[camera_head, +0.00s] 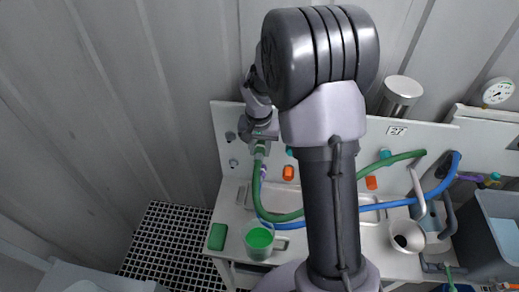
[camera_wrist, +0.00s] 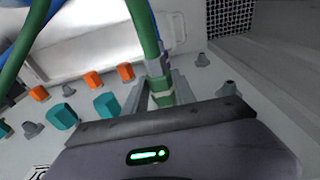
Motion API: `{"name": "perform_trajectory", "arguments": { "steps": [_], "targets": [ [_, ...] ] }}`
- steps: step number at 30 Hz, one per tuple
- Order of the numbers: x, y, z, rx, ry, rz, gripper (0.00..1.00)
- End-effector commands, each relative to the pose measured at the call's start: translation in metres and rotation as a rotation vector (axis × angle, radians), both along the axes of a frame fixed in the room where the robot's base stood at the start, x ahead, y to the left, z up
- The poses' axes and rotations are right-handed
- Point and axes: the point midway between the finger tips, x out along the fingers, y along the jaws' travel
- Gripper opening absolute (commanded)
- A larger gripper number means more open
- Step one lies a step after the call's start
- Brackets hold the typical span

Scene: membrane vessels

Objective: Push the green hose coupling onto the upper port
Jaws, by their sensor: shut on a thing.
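My gripper (camera_head: 261,138) is shut on the green hose coupling (camera_head: 260,150), in front of the left part of the white panel. In the wrist view my gripper (camera_wrist: 161,92) has its fingers on both sides of the coupling (camera_wrist: 162,90), with the green hose (camera_wrist: 143,25) running away from it. Two small grey ports sit on the panel left of my gripper in the head view: the upper port (camera_head: 230,136) and a lower port (camera_head: 233,162). The wrist view shows the upper port (camera_wrist: 228,88) and lower port (camera_wrist: 203,60) at right, apart from the coupling. The coupling's mouth is hidden.
Orange caps (camera_head: 288,172) and teal caps (camera_wrist: 62,116) stick out of the panel. A blue hose (camera_head: 400,203) crosses below. A jug with green contents (camera_head: 259,240) and a green block (camera_head: 217,237) stand on the bench. A steel cylinder (camera_head: 401,92) is behind the panel.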

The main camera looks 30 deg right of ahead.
Motion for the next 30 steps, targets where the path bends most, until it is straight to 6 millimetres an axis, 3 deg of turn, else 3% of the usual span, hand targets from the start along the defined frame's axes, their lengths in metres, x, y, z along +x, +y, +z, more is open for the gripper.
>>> {"name": "perform_trajectory", "arguments": {
  "steps": [15, 16, 20, 30],
  "targets": [
    [0.011, -0.008, 0.001, 0.000, -0.001, -0.002, 0.00],
    [0.011, -0.008, 0.001, 0.000, -0.001, -0.002, 0.34],
    [0.011, -0.008, 0.000, 0.000, -0.001, -0.001, 0.57],
    [0.011, -0.007, 0.006, 0.000, -0.001, -0.001, 0.57]
  ]
}}
